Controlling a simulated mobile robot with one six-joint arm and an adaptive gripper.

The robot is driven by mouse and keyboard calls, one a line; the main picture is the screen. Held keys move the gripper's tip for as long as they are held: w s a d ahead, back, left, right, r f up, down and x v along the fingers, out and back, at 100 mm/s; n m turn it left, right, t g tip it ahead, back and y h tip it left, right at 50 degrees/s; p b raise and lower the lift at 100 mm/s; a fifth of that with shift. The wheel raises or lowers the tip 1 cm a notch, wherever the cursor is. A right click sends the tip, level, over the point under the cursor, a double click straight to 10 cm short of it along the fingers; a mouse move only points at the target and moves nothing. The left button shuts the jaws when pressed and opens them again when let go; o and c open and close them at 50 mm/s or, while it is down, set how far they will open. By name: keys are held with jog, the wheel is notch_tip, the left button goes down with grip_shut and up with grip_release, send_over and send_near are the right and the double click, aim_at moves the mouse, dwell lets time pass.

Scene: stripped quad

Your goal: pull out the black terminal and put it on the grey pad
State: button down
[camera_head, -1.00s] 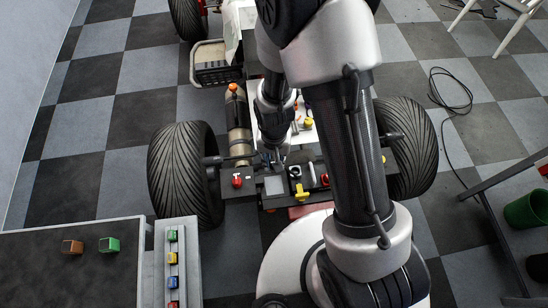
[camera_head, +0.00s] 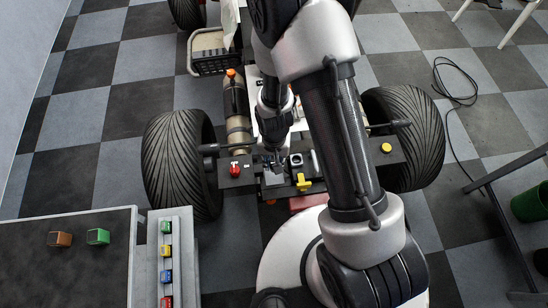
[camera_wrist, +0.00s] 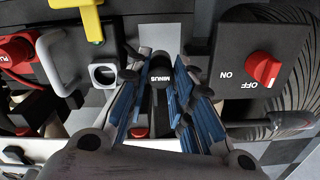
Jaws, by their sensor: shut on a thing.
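The black terminal (camera_wrist: 159,79), a dark cap lettered MINUS, is between the blue-lined fingers of my gripper (camera_wrist: 160,98) in the wrist view. The fingers are shut on it. I cannot tell whether it is still seated or free. In the head view my gripper (camera_head: 272,157) points down at the rear panel of the buggy, and the terminal is too small to make out there. The grey pad (camera_head: 273,179) looks to be the pale square on that panel, just in front of my gripper.
A round socket (camera_wrist: 103,74) and a grey handle (camera_wrist: 55,62) are left of the fingers; a red ON/OFF switch (camera_wrist: 262,68) is at right. A yellow tap-like part (camera_head: 304,183) stands by the pad. Large tyres (camera_head: 181,165) flank the panel. A table (camera_head: 70,250) stands front left.

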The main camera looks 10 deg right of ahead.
aim_at(274, 162)
jog(key=shift+f, duration=2)
jog(key=shift+f, duration=0.5)
jog(key=c, duration=1.3)
grip_release()
notch_tip(274, 162, up, 12)
